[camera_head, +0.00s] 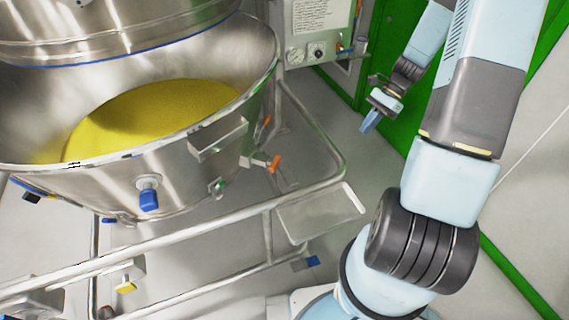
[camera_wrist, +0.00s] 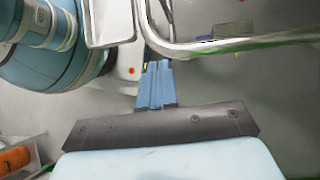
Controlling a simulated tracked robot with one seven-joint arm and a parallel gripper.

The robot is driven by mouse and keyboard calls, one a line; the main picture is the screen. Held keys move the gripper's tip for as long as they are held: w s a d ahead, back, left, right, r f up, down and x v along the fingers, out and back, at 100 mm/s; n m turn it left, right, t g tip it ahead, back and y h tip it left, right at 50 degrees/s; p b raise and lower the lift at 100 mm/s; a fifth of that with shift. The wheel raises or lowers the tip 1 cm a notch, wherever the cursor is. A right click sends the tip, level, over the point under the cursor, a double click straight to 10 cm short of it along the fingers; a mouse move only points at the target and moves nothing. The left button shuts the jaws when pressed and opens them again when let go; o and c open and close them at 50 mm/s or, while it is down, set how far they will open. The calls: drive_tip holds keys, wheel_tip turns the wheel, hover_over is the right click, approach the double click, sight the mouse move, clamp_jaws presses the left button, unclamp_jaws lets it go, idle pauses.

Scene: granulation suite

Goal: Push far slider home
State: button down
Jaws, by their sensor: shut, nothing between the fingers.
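My gripper (camera_head: 370,121) hangs to the right of the steel bowl's frame, in front of the green door frame, with its blue fingers shut and empty. In the wrist view its fingers (camera_wrist: 157,84) are together, pointing toward a steel rail. No part is clearly recognisable as the far slider. Candidates on the bowl's side are an orange-tipped lever (camera_head: 275,163), a smaller orange piece (camera_head: 266,121) and a steel block (camera_head: 217,138). My gripper is apart from all of these.
The steel bowl (camera_head: 255,60) holds yellow powder (camera_head: 145,115) and has a blue knob (camera_head: 148,198) on its side. A tubular steel rail (camera_head: 320,140) and a small steel tray (camera_head: 322,213) stand between bowl and arm. A gauge panel (camera_head: 315,52) is behind. Grey floor is clear around my gripper.

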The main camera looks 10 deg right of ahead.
drive_tip(key=s+a+r+n+t+h, duration=0.1)
drive_tip(key=s+a+r+n+h, duration=0.15)
drive_tip(key=r, duration=0.55)
drive_tip(key=s+a+r+n+t+h, duration=0.1)
drive_tip(key=a+r+n+h, duration=0.2)
drive_tip(key=r, duration=0.6)
drive_tip(key=s+a+r+n+t, duration=0.3)
drive_tip(key=s+r+n, duration=0.1)
drive_tip(key=s+r, duration=0.3)
drive_tip(key=s+a+r+n+t, duration=0.3)
drive_tip(key=s+r+n, duration=0.1)
drive_tip(key=s+r, duration=0.25)
drive_tip(key=w+a+f+m+g+y, duration=0.1)
drive_tip(key=w+a+f+m+y, duration=0.2)
drive_tip(key=w+f+m, duration=0.5)
drive_tip(key=w+a+f+m+g+y, duration=0.2)
drive_tip(key=w+f+m+y, duration=0.15)
drive_tip(key=w+f, duration=0.55)
wheel_tip(320, 180, down, 13)
drive_tip(key=w+d+m+t+y, duration=0.1)
drive_tip(key=w+d+m+t, duration=0.1)
drive_tip(key=m, duration=0.3)
drive_tip(key=m+t, duration=0.1)
drive_tip(key=m, duration=0.5)
approach(277, 165)
drive_tip(key=shift+h, duration=0.3)
drive_tip(key=x, duration=0.6)
drive_tip(key=shift+w+f, duration=0.15)
